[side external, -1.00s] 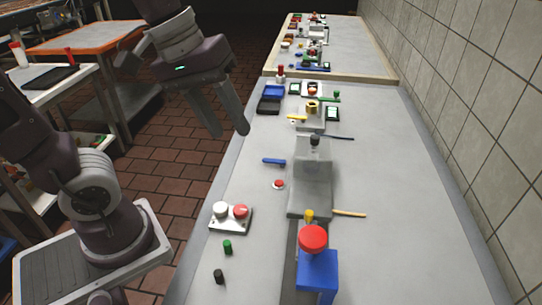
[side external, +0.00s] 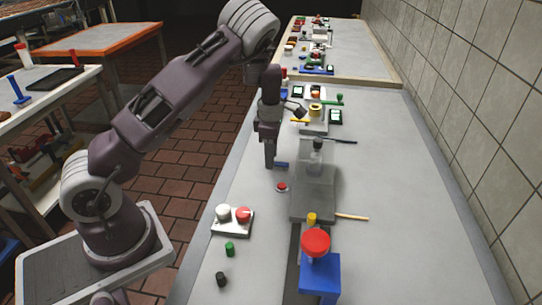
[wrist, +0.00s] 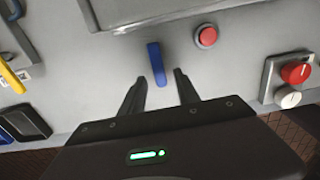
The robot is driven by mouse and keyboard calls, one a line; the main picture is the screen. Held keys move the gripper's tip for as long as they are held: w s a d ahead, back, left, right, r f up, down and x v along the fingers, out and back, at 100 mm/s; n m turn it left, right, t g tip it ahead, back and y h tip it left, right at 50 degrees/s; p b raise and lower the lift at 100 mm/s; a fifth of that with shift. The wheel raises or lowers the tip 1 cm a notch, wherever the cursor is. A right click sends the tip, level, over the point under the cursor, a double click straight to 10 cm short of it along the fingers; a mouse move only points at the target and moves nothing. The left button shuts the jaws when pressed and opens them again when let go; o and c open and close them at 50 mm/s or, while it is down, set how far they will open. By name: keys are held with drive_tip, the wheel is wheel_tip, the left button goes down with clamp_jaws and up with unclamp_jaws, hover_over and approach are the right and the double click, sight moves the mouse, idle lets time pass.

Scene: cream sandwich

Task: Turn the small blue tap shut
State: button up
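The small blue tap shows as a short blue lever (side external: 282,164) near the left edge of the grey worktop, just behind a red button. In the wrist view the blue lever (wrist: 156,62) points nearly straight up and down the picture. My gripper (side external: 270,165) is low over the worktop, pointing down, beside the lever. In the wrist view my gripper (wrist: 159,76) is open, with the lever's near end between the two fingertips. I cannot tell whether a finger touches it. In the side view my gripper partly hides the lever.
The red button (wrist: 206,36) lies close to the right finger. A panel with red and white knobs (side external: 233,217) stands nearer the camera. A grey machine block (side external: 314,190) stands right of the lever.

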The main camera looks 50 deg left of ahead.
drive_tip(key=shift+f, duration=0.25)
clamp_jaws()
